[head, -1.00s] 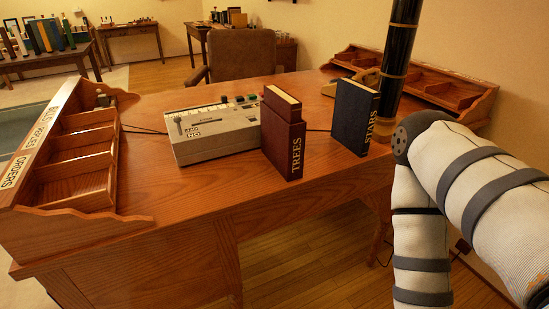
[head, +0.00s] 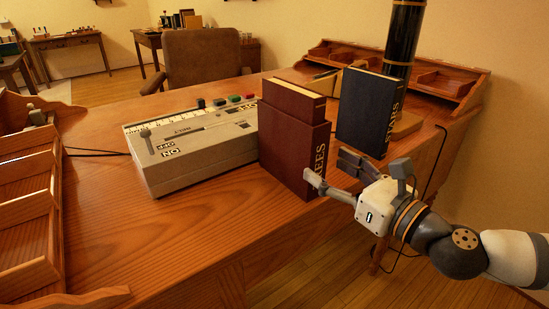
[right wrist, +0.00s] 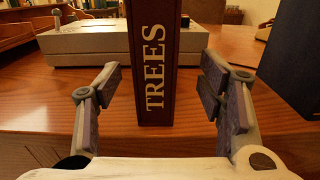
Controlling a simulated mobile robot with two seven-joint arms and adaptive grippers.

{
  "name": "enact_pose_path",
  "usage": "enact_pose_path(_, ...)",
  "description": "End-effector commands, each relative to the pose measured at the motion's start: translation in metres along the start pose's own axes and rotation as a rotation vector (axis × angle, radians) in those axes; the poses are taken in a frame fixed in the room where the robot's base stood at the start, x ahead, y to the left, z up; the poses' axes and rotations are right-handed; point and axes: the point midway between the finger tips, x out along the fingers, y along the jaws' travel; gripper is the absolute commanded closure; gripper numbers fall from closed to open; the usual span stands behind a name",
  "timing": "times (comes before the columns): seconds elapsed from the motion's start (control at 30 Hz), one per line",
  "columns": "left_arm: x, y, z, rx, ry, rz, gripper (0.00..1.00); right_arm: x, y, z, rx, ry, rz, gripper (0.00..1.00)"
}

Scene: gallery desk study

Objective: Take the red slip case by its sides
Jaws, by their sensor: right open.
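The red slip case (head: 290,145), dark red with a book showing at its top, stands upright on the desk in the head view. Its spine, lettered TREES, shows in the right wrist view (right wrist: 155,70). My right gripper (head: 333,170) is open in front of the spine. In the right wrist view its two fingers (right wrist: 160,92) stand to the left and right of the slip case, with a gap on each side. In the head view a finger hides part of the lettering. My left gripper is not in view.
A grey device (head: 195,140) with levers and coloured buttons stands left of the slip case. A dark blue book (head: 368,108) stands upright close on the right, with a black column (head: 403,40) behind it. A wooden compartment rack (head: 28,200) is at the left. The desk front (head: 140,230) is clear.

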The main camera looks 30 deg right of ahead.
Motion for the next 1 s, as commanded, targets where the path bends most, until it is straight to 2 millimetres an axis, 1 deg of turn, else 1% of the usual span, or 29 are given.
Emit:
enact_pose_path(0.03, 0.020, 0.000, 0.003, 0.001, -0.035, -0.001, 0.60, 0.012, 0.003, -0.015, -0.004, 0.015, 0.010, 0.38)
enact_pose_path(0.1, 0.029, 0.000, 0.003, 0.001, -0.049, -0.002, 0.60, 0.029, 0.003, -0.015, -0.005, 0.014, 0.008, 0.38)
enact_pose_path(0.2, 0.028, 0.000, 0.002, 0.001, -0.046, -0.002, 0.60, 0.044, 0.002, -0.008, -0.005, 0.011, 0.006, 0.38)
enact_pose_path(0.27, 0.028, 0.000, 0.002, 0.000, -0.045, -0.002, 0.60, 0.050, 0.003, -0.007, -0.004, 0.010, 0.005, 0.38)
enact_pose_path(0.37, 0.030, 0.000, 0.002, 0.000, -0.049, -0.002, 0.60, 0.061, 0.004, -0.009, -0.006, 0.011, 0.007, 0.38)
enact_pose_path(0.5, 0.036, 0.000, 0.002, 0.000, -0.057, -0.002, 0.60, 0.086, 0.007, -0.014, -0.006, 0.012, 0.008, 0.38)
enact_pose_path(0.6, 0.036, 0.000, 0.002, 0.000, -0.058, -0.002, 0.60, 0.100, 0.006, -0.013, -0.006, 0.010, 0.004, 0.38)
enact_pose_path(0.7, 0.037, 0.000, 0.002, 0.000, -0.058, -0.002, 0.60, 0.104, 0.006, -0.011, -0.002, 0.009, 0.003, 0.38)
enact_pose_path(0.87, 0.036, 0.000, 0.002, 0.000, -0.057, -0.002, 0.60, 0.104, 0.006, -0.011, -0.001, 0.009, 0.003, 0.38)
enact_pose_path(0.9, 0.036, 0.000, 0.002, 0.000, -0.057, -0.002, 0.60, 0.104, 0.006, -0.011, -0.001, 0.009, 0.003, 0.47)
enact_pose_path(0.97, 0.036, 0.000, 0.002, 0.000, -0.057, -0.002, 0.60, 0.104, 0.006, -0.011, -0.002, 0.010, 0.003, 0.60)
enact_pose_path(1.0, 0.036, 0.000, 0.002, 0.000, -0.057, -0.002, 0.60, 0.104, 0.006, -0.011, -0.002, 0.010, 0.003, 0.69)
